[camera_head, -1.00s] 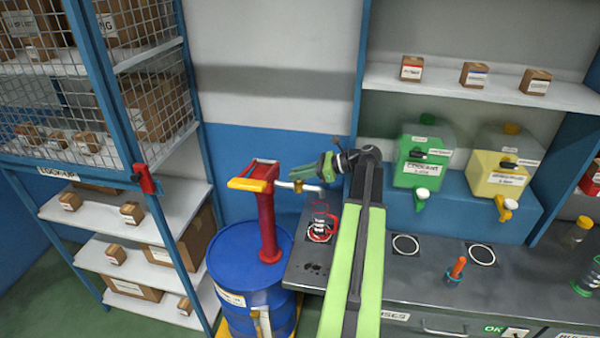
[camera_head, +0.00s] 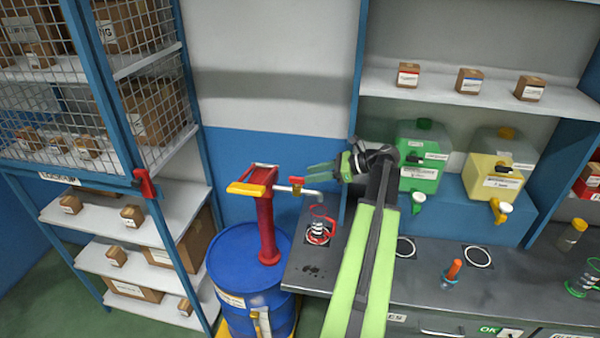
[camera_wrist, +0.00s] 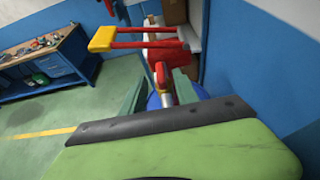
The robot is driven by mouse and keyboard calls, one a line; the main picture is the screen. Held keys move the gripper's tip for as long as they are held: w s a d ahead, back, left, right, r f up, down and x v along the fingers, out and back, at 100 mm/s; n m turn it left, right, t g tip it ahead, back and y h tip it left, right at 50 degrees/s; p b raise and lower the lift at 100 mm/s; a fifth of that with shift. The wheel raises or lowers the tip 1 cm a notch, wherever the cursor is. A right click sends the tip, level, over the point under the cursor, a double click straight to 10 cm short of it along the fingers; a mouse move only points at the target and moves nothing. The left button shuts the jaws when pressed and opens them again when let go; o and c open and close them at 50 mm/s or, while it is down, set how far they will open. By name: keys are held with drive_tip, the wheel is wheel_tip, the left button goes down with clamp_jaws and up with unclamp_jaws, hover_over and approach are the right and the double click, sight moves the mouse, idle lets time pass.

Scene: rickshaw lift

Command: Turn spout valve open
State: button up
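The red drum pump (camera_head: 266,225) with a yellow handle stands on the blue drum. Its spout (camera_head: 312,192) runs to the right and bends down. The spout valve (camera_head: 297,181), a small red handle on a brass body, sits on the spout; in the wrist view its red part (camera_wrist: 160,75) shows ahead of the fingers. My gripper (camera_head: 310,173) is just right of the valve in the head view, apart from it. Its green fingers are spread and empty; they also show in the wrist view (camera_wrist: 160,95). A clear red-rimmed jug (camera_head: 319,229) stands below the spout.
The blue drum (camera_head: 238,262) stands left of the grey counter (camera_head: 300,272). Green (camera_head: 420,155) and yellow (camera_head: 493,166) dispensers stand at right. A caged shelf (camera_head: 150,190) is at left. Floor shows at lower left.

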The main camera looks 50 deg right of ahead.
drive_tip(key=p+v, duration=0.3)
drive_tip(key=v, duration=0.8)
drive_tip(key=shift+r, duration=0.1)
